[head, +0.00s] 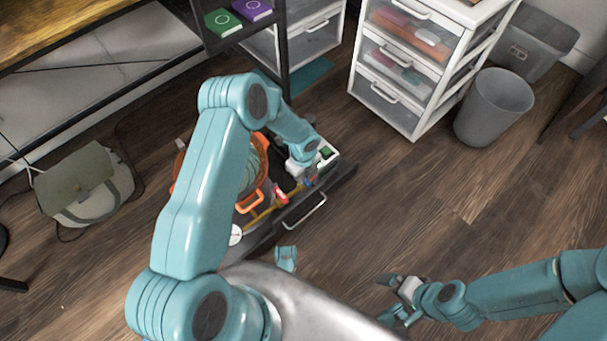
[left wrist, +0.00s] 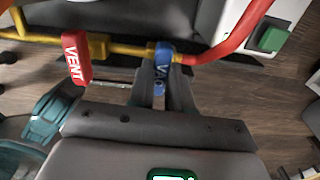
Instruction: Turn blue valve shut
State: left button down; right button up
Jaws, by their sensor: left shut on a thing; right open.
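The blue valve handle (left wrist: 164,58) sits on a yellow pipe (left wrist: 112,47) in the left wrist view. It points down in the picture, across the pipe. My left gripper (left wrist: 161,80) is shut on it, with one dark finger on each side. A red handle marked VENT (left wrist: 76,58) hangs from the same pipe to the left. In the head view, my left arm reaches down to the board, and the blue handle cannot be made out there. My right gripper (head: 397,300) is open and empty above the floor at the lower right.
A red pipe (left wrist: 232,38) rises right of the blue handle, beside a green button (left wrist: 272,39) on a white box. A drawer unit (head: 408,65) and a grey bin (head: 493,108) stand beyond. Floor is clear at right.

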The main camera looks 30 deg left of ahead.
pick_arm(q)
jog(key=c, duration=1)
grip_release()
jog(key=shift+c, duration=0.2)
notch_tip(320, 180, up, 16)
jog(key=p, duration=0.6)
jog(key=shift+r, duration=0.2)
jog(key=s+d+f+n+h, duration=0.2)
jog(key=s+d+n, duration=0.4)
jog(key=s+n, duration=0.5)
jog(key=s+d+f+n+h, duration=0.25)
jog(key=s+d+n, duration=0.45)
jog(key=s+n, duration=0.4)
notch_tip(320, 180, up, 26)
jog(key=n+p, duration=0.2)
jog(key=p, duration=2.3)
jog(key=shift+w+a+f, duration=0.2)
jog(key=shift+w+f, duration=0.05)
jog(key=shift+w, duration=0.1)
